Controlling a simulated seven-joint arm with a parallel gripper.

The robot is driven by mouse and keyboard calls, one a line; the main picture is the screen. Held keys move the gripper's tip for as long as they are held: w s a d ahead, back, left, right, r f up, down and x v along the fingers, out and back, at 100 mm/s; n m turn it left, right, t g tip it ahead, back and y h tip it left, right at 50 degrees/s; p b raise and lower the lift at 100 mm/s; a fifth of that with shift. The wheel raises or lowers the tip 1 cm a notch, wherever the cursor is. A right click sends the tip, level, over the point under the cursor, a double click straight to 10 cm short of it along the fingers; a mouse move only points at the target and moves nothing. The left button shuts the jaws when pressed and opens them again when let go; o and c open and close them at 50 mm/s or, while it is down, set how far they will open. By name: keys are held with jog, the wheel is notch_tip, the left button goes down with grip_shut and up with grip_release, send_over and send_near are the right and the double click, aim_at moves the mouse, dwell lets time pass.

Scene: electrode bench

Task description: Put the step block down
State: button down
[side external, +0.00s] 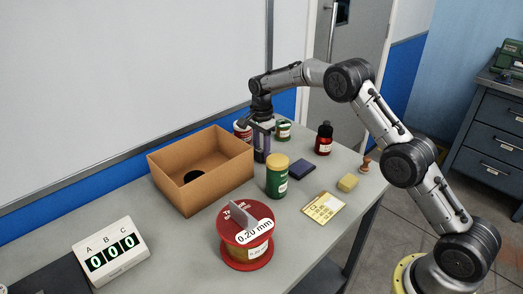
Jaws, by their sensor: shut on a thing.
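My gripper (262,126) points down over the back of the table, just right of the cardboard box. It is shut on a narrow, dark grey-purple upright piece (261,149), which I take to be the step block. Its steps cannot be made out at this size. Its lower end is close to the tabletop, and I cannot tell whether it touches.
An open cardboard box (178,193) with a black round thing inside stands left. A green jar (277,180) and red wire spool (246,253) stand in front. A dark purple pad (302,168) lies right. Red (241,134) and green (284,133) containers stand close behind.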

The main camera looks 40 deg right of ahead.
aim_at(262, 149)
dwell(0.3)
jog(key=shift+c, duration=2.4)
grip_release()
jog(key=shift+f, duration=0.15)
notch_tip(262, 149, up, 13)
jog(key=s+a+r+n+t, duration=0.1)
jog(key=s+a+r+n, duration=0.1)
jog(key=s+r+n, duration=0.4)
jog(key=s+a+r+n+t, duration=0.1)
jog(key=s+r+n, duration=0.1)
jog(key=s+r, duration=0.35)
jog(key=s+a+r+n+t, duration=0.1)
jog(key=s+r, duration=0.1)
jog(key=s, duration=0.6)
jog(key=s+f+n+t, duration=0.1)
jog(key=s+f+n, duration=0.2)
jog(key=s, duration=0.8)
jog(key=s+a+f+n+t, duration=0.1)
jog(key=s+f+n, duration=0.3)
jog(key=s, duration=0.7)
jog(key=shift+s+a+n+t, duration=0.2)
jog(key=shift+a+n+t, duration=0.1)
jog(key=shift+n, duration=0.7)
